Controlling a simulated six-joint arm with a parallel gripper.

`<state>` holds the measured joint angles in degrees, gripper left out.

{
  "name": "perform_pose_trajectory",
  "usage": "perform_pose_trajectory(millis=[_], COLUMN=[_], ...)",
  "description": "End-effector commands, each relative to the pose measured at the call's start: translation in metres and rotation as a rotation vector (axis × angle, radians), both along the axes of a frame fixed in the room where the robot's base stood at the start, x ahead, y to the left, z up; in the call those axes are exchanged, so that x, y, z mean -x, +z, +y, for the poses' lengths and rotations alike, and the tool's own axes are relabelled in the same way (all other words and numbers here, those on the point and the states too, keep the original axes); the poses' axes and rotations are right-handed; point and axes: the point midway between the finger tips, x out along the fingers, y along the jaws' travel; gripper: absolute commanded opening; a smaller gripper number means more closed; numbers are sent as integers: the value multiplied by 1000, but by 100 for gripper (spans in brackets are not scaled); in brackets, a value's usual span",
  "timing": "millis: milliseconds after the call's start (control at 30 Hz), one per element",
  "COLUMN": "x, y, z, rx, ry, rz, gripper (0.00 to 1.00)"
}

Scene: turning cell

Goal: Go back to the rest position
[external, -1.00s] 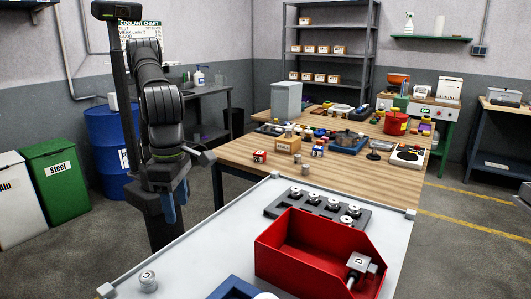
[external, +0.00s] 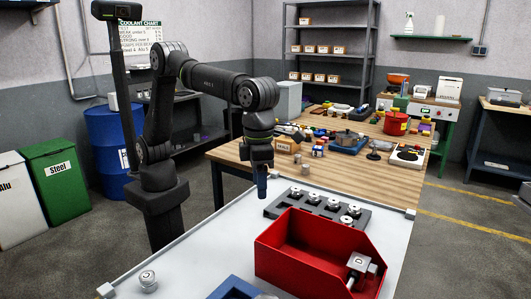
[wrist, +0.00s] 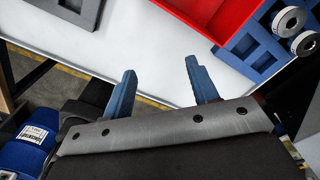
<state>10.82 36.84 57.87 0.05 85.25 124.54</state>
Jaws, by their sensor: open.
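My gripper (external: 262,190) points downward over the far left edge of the white table (external: 195,262), left of the dark grey rack. In the wrist view its two blue fingers (wrist: 160,72) are spread apart with nothing between them. My arm rises from its base at the left, bends at the top and reaches right toward the table.
A red bin (external: 285,250) holds a metal part marked D (external: 362,264). Behind it, a dark grey rack (external: 285,208) carries several round parts. A blue tray (external: 238,289) and a lone metal part (external: 148,281) are at the front. A cluttered wooden bench (external: 235,157) stands behind.

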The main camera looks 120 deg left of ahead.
Motion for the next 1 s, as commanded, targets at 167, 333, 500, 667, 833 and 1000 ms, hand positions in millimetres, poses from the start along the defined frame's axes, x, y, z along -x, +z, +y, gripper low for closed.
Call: perform_pose_trajectory(millis=[167, 333, 500, 667, 833, 1000], x=[-10, -16, -18, -18, -18, -18], y=[-1, 0, 0, 0, 0, 0], z=[34, 56, 67, 68, 68, 68], rx=[0, 0, 0, 0, 0, 0], ry=[48, 77, 91, 93, 92, 92], rz=[1, 0, 0, 0, 0, 0], gripper=[54, 54, 54, 54, 58, 91])
